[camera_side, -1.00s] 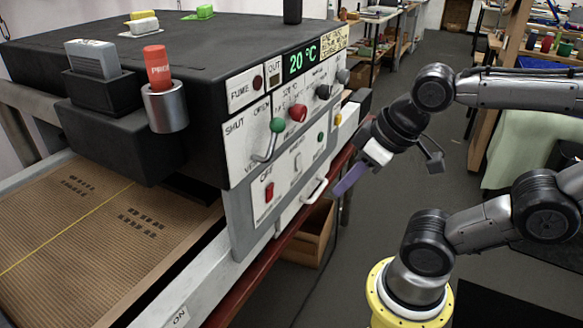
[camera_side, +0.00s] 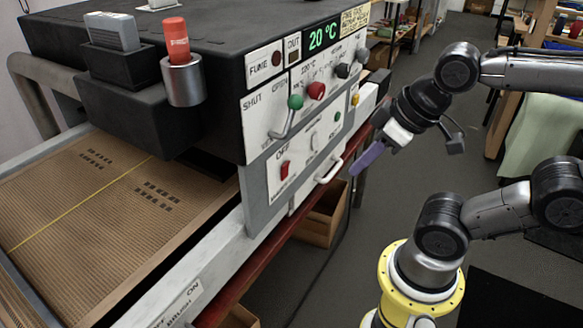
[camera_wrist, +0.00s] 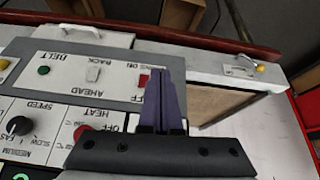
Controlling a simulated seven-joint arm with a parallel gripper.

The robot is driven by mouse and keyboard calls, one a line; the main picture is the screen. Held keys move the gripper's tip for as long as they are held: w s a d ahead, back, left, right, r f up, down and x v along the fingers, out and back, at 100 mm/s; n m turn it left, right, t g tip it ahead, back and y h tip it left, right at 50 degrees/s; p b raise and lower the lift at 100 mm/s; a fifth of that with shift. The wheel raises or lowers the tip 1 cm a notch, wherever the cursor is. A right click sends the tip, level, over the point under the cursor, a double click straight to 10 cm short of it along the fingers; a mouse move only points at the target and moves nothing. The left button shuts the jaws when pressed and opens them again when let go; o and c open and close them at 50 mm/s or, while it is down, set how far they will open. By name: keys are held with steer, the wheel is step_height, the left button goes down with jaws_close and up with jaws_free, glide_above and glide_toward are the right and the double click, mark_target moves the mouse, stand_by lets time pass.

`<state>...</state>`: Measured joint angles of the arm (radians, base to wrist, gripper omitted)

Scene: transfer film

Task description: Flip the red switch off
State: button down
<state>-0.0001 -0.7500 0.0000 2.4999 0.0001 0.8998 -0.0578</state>
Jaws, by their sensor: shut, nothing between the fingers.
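The red switch (camera_side: 285,171) is a small rocker on the white lower panel of the machine's front, with OFF printed above it. Which way it is tipped I cannot tell. My gripper (camera_side: 359,169) has purple fingers, pressed together and empty. In the side view it hangs in the air to the right of the panel, apart from it. In the wrist view my gripper (camera_wrist: 158,76) points toward the panel's edge.
Around the switch are a white switch (camera_side: 315,142), a green light (camera_side: 337,117), a red knob (camera_side: 316,91), a green-tipped lever (camera_side: 294,103) and a white drawer handle (camera_side: 329,172). A ribbed conveyor belt (camera_side: 95,235) lies at left.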

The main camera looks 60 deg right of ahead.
mark_target(286, 171)
steer(key=w+d+n, duration=0.3)
steer(key=w+n, duration=0.4)
steer(key=n, duration=1)
steer(key=shift+g, duration=0.3)
steer(key=w+f, duration=0.8)
steer(key=shift+f, duration=0.2)
